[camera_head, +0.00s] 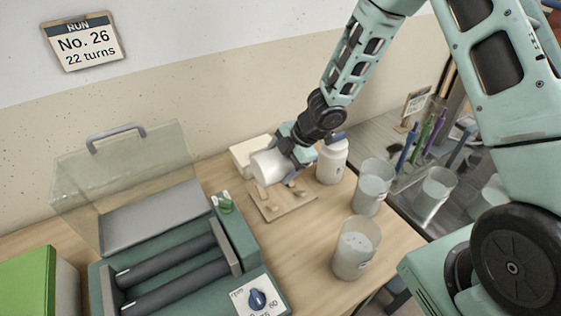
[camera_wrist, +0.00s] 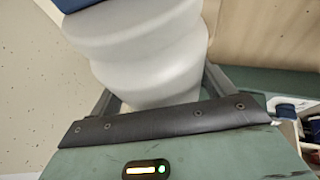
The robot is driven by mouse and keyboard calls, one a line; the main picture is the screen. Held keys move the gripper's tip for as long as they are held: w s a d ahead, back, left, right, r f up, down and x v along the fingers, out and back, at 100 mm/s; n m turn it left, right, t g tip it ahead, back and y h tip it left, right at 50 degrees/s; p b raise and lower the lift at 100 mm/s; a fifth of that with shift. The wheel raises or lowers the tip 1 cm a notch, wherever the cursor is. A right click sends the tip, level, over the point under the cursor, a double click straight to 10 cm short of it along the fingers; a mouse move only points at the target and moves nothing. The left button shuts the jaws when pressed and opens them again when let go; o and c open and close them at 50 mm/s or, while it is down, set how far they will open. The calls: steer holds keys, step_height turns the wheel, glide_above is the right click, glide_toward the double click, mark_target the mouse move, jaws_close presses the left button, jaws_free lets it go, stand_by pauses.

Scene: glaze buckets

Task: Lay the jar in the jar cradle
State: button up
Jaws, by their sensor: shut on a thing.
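A white jar (camera_head: 270,167) is held on its side by my gripper (camera_head: 291,155). It fills the upper wrist view (camera_wrist: 150,55), between the fingers, with a bit of its blue lid at the top edge. The jar cradle is a light wooden board (camera_head: 290,208) with small wooden blocks, on the table. In the head view the jar appears over the cradle's back left part. I cannot tell whether it touches the cradle. My gripper hides part of the jar.
A white jar with a blue lid (camera_head: 332,162) stands right of the cradle. Clear buckets of pale glaze (camera_head: 373,185) (camera_head: 356,247) stand further right and in front. A pale block (camera_head: 250,150) lies behind. A roller machine (camera_head: 180,270) with a raised clear cover (camera_head: 120,180) stands left.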

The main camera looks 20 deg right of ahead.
steer(key=shift+f+b, duration=3.7)
steer(key=shift+f, duration=0.35)
steer(key=o, duration=1.2)
steer(key=shift+f, duration=0.1)
steer(key=p+v, duration=0.6)
steer(key=v, duration=1.1)
steer(key=shift+r+p, duration=0.25)
steer(key=shift+p, duration=0.15)
steer(key=s+a+r+m+t+h, duration=0.2)
steer(key=s+a+r+m+h, duration=0.15)
steer(key=a+r+m, duration=0.4)
steer(key=s+a+r+m+g, duration=0.2)
steer(key=s, duration=0.9)
steer(key=s+a+r+m+g+h, duration=0.1)
steer(key=s+a+r+m+g, duration=0.1)
steer(key=s, duration=0.9)
steer(key=shift+a+m+g, duration=0.4)
steer(key=shift+a+m, duration=0.1)
steer(key=shift+m, duration=0.35)
steer(key=shift+s+r, duration=0.1)
